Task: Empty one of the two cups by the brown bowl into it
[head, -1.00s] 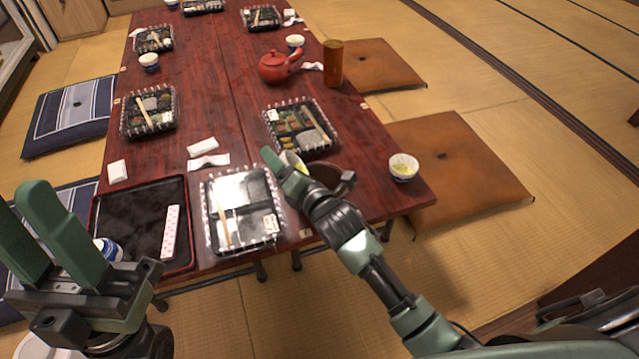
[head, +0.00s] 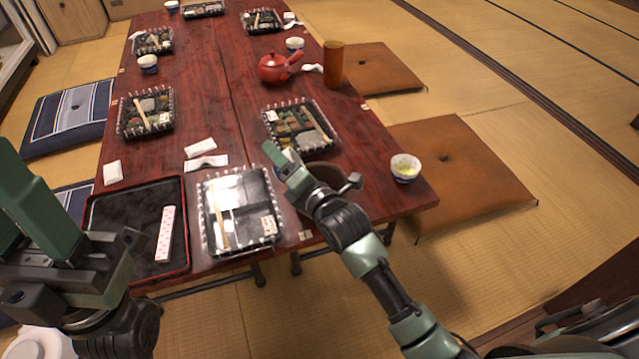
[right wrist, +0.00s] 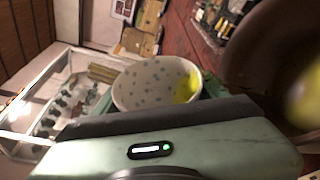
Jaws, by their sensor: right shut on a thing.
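My right gripper (head: 276,158) is shut on a small white cup (right wrist: 150,88) with grey dots, seen in the right wrist view. The cup is tilted, and yellow-green liquid shows at one side inside it. The brown bowl (head: 326,174) is right beside this gripper, partly hidden by my right wrist. In the right wrist view the bowl (right wrist: 262,65) fills the upper right, with a blurred yellow-green patch at its edge. The other cup (head: 404,168), with yellow-green liquid, stands upright at the table's right edge. My left gripper (head: 14,200) is open and empty at far left, partly out of frame.
A clear-lidded lunch box (head: 240,212) and a black tray (head: 100,215) lie at the near end of the table. Another lunch box (head: 300,128) is just beyond the bowl. A red teapot (head: 273,69) and brown cylinder (head: 333,66) stand farther back.

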